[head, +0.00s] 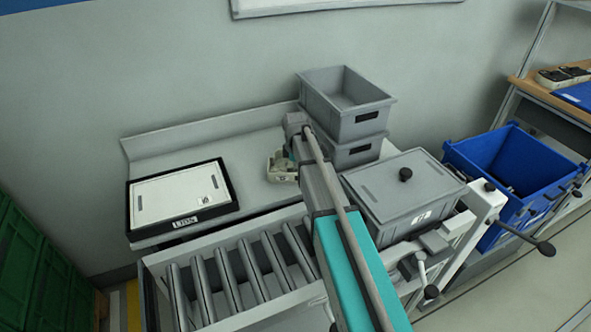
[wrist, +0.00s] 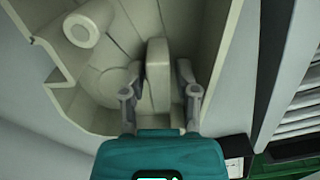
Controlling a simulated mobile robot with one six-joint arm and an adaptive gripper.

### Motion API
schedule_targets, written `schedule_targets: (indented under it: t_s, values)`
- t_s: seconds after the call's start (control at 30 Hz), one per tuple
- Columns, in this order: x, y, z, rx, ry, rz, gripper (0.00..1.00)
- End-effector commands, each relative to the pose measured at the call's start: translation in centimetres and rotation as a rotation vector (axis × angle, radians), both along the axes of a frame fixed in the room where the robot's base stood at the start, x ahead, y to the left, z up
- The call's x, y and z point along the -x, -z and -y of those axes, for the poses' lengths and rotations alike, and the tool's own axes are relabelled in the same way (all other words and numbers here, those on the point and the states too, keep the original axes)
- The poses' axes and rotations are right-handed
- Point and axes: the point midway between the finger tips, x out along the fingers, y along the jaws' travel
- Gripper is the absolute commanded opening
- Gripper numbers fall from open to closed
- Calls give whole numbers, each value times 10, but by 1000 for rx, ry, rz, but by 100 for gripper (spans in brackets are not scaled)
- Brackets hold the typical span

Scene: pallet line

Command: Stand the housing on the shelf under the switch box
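The housing (head: 281,167) is a cream, open-sided shell on the grey worktop, partly hidden by my arm in the head view. In the wrist view the housing (wrist: 100,60) fills the upper left, showing its hollow inside with a round boss and an upright rib (wrist: 158,75). My gripper (wrist: 160,85) is open, one finger on each side of this rib, with narrow gaps visible. In the head view my gripper (head: 292,160) is down at the housing, its fingers mostly hidden. I cannot make out a switch box in either view.
Stacked grey crates (head: 345,105) stand right behind my gripper. A lidded grey crate (head: 402,190) stands on the right. A tray marked LIDS (head: 182,198) lies left, rollers (head: 240,270) in front. A blue bin (head: 515,170) and a rack (head: 545,95) are far right.

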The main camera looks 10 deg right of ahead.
Motion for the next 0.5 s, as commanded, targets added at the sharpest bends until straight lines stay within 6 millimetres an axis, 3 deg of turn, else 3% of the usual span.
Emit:
schedule_targets:
  t_s: [0.07,0.27,0.5]
  values:
    - [0,0,0,0,0,0,36]
    - [0,0,0,0,0,0,0]
    - [0,0,0,0,0,0,0]
